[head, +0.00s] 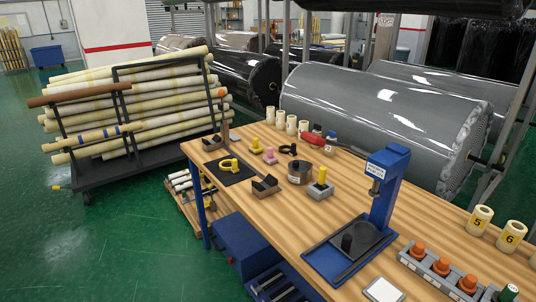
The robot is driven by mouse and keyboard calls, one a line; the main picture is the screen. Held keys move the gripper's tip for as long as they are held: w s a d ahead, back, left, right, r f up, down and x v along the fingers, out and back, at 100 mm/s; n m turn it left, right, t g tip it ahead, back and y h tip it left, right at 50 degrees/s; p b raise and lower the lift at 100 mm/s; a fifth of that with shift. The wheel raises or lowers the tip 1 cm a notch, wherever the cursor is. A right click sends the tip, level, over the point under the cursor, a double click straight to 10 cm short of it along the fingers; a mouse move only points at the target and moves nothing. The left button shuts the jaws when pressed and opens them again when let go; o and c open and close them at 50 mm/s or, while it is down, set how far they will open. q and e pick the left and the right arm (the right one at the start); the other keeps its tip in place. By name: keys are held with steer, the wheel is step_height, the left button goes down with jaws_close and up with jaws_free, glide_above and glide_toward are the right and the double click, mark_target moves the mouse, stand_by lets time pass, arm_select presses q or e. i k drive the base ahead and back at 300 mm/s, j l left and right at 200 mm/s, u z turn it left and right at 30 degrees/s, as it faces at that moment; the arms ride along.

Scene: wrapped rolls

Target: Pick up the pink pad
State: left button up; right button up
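The pink pad (270,156) is a small pink piece standing on the wooden workbench (290,226), toward its far left part. A similar yellow piece (256,146) stands just behind it and to the left. Nothing touches the pink pad as far as I can see. Neither of my grippers shows in the head view.
A black mat with a yellow item (229,164) lies left of the pad, and a dark round pot (300,173) stands to its right. A blue press (386,190) stands nearer. Cream rolls line the back edge. Bare wood lies left of the press.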

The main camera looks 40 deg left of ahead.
mark_target(270, 159)
steer(key=i+j, duration=0.15)
steer(key=j, duration=0.25)
steer(key=i+j, duration=0.1)
steer(key=j, duration=0.3)
steer(key=i+j, duration=0.15)
steer(key=j, duration=0.25)
steer(key=i+j+z, duration=0.1)
steer(key=j, duration=0.3)
steer(key=i+j, duration=0.15)
steer(key=j, duration=0.3)
steer(key=i+j, duration=0.1)
steer(key=j, duration=0.3)
